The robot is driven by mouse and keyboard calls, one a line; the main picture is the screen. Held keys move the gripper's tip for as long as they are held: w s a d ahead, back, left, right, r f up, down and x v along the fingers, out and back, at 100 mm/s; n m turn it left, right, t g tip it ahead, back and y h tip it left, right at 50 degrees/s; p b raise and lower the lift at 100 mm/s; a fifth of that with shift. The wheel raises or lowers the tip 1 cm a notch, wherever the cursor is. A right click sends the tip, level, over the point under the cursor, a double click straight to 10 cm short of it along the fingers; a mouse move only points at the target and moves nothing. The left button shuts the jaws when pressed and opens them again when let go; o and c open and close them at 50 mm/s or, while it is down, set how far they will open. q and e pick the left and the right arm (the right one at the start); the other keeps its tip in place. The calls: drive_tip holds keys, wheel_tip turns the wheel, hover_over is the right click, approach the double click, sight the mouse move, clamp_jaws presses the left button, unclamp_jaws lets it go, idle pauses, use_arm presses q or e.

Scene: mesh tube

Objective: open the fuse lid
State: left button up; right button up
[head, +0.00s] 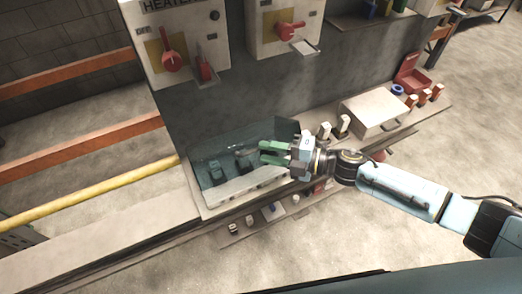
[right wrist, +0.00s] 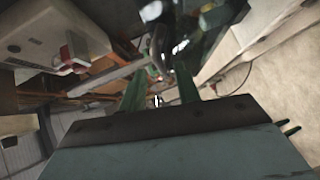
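The fuse lid (head: 222,148) is a clear, dark-tinted cover over a pale fuse box on the bench, left of centre in the head view. Dark fuse shapes (head: 243,158) show through it. My right gripper (head: 262,152) has green fingers and overlaps the right part of the lid in the head view. I cannot tell whether they touch it. A gap shows between the fingers, and in the right wrist view (right wrist: 160,92) they stand apart with nothing clearly held. My left gripper is not in view.
To the right stand pale fuses (head: 343,125), a beige box (head: 375,115) and an open red case (head: 412,82). A yellow rail (head: 100,198) runs at left.

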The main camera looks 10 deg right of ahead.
drive_tip(key=b+v, duration=0.1)
drive_tip(key=v, duration=0.9)
drive_tip(key=shift+d+b, duration=0.2)
drive_tip(key=shift+b, duration=0.1)
drive_tip(key=shift+s, duration=0.15)
